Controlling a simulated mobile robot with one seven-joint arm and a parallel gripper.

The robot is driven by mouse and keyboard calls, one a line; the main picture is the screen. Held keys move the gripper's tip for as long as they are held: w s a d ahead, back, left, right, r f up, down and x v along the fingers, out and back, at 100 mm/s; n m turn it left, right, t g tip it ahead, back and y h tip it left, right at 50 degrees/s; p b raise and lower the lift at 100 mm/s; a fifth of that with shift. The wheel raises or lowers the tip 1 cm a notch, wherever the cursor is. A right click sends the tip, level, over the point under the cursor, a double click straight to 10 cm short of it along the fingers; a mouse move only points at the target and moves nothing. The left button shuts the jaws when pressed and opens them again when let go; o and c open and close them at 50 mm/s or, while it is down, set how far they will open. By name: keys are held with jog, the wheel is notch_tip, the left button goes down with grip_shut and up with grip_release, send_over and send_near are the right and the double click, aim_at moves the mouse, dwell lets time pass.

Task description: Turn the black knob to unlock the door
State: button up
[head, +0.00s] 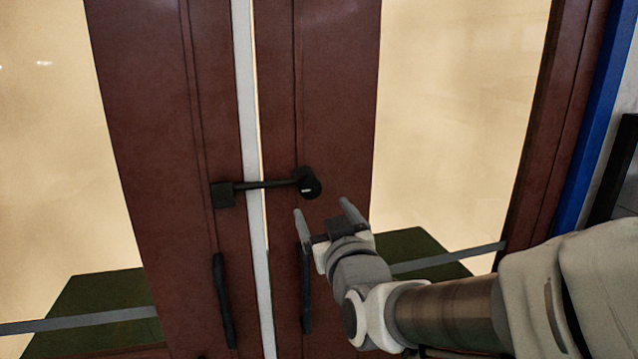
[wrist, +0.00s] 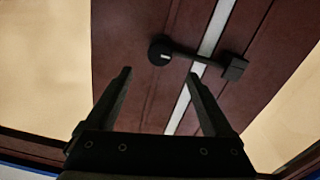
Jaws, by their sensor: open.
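The black knob (head: 311,188) is round with a small light mark on its face. It sits on the right door leaf, at the right end of a black latch bar (head: 265,184) that crosses the gap to a black block (head: 222,195) on the left leaf. In the wrist view the knob (wrist: 160,50) shows beyond the fingertips, between their lines. My gripper (head: 322,207) is open and empty, just below and to the right of the knob, apart from it. In the wrist view its two fingers (wrist: 160,75) are spread wide.
The double door (head: 340,60) is dark red-brown with pale panels. Two black vertical handles, left (head: 223,300) and right (head: 305,290), hang below the latch. A pale strip (head: 248,110) runs between the leaves. A blue post (head: 595,120) stands at the right.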

aim_at(311, 189)
jog(key=p+x, duration=0.1)
jog(key=x, duration=0.8)
jog(key=shift+w+p, duration=0.25)
jog(key=shift+p, duration=0.05)
jog(key=shift+c, duration=0.2)
grip_shut()
